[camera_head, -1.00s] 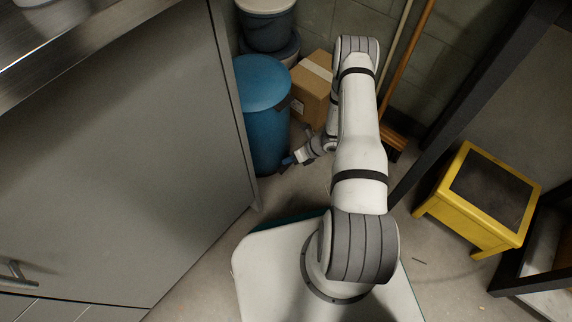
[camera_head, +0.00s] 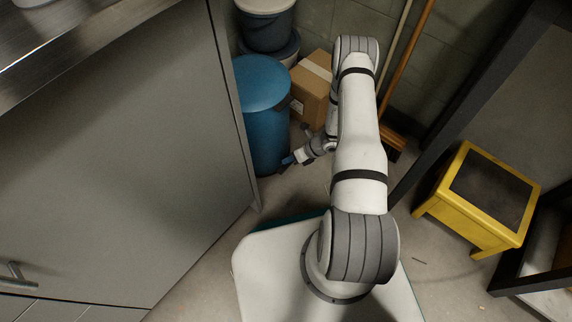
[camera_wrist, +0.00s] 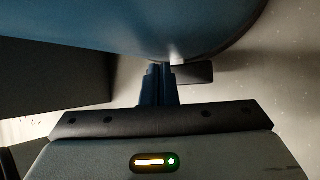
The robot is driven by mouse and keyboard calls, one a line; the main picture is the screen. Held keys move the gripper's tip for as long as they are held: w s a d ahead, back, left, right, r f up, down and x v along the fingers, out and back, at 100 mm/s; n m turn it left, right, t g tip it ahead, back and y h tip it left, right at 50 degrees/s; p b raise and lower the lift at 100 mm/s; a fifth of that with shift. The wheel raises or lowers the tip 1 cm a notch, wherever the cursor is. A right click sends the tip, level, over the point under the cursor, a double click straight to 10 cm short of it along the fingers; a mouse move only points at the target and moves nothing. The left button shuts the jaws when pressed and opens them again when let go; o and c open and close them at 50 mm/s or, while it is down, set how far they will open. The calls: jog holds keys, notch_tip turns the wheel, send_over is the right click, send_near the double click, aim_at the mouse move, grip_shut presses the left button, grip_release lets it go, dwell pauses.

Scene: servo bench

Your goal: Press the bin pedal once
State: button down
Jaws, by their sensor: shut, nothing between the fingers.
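The blue bin (camera_head: 264,125) stands upright beside the grey cabinet, with its lid down. Its curved side fills the top of the wrist view (camera_wrist: 150,25). A dark flat pedal (camera_wrist: 196,73) sticks out at the bin's foot, partly hidden behind the fingers in the wrist view. My gripper (camera_head: 288,161) is low beside the bin's base, near the floor. In the wrist view its blue fingers (camera_wrist: 158,70) are shut and empty, with their tips just left of the visible part of the pedal. I cannot tell whether they touch it.
The grey cabinet (camera_head: 125,165) stands close on the left of the bin. A cardboard box (camera_head: 311,92) and stacked buckets (camera_head: 268,28) are behind it. A broom (camera_head: 408,62) leans at the back. A yellow step stool (camera_head: 465,218) stands at right, with bare floor before it.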

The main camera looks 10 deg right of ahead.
aim_at(286, 165)
dwell(0.3)
jog(key=shift+f+b, duration=0.4)
jog(key=shift+f, duration=0.05)
jog(key=shift+f, duration=1.3)
dwell(1.2)
jog(key=shift+r, duration=0.15)
jog(key=shift+r+p, duration=1.1)
jog(key=shift+r, duration=0.55)
jog(key=shift+r+p, duration=1.7)
jog(key=shift+r, duration=0.85)
jog(key=shift+f, duration=0.1)
